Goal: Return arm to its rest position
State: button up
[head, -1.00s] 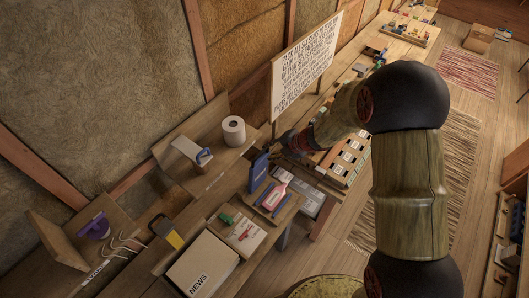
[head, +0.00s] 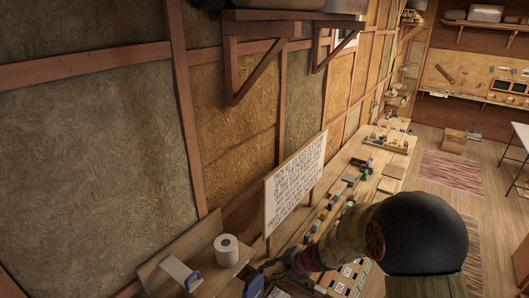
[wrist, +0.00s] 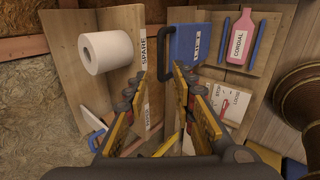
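My arm (head: 345,240) reaches across the lower right of the head view. Its gripper end is low in the picture, over the bench beside a blue upright object, and its fingers are not clear there. In the wrist view my gripper (wrist: 160,78) has its two yellow-and-black fingers spread apart with nothing held between them. A blue labelled object (wrist: 190,48) stands beyond the fingers, near the right fingertip. I cannot tell how far it is from that fingertip.
A white paper roll (head: 227,250) stands on a wooden shelf; it also shows in the wrist view (wrist: 107,52). A pink CORDIAL bottle (wrist: 240,40) lies on a board. A lettered sign (head: 295,180) stands beside my arm. Wooden brackets (head: 250,65) project above.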

jog(key=s+d+r+n+g+b, duration=0.1)
jog(key=s+n+g+b, duration=0.15)
jog(key=s+n, duration=0.85)
jog(key=s+d+n+g+b, duration=0.1)
jog(key=s+n+g+b, duration=0.35)
jog(key=n, duration=1.25)
jog(key=s+d+f+n+t+h+b, duration=0.4)
jog(key=s+d+n+b, duration=0.9)
jog(key=b, duration=0.9)
jog(key=s+n+t+h, duration=0.1)
jog(key=s+t+h, duration=0.1)
jog(key=t, duration=0.1)
jog(key=shift+s+d+n+t, duration=0.15)
jog(key=shift+d+n+t, duration=0.15)
jog(key=shift+d+t, duration=0.1)
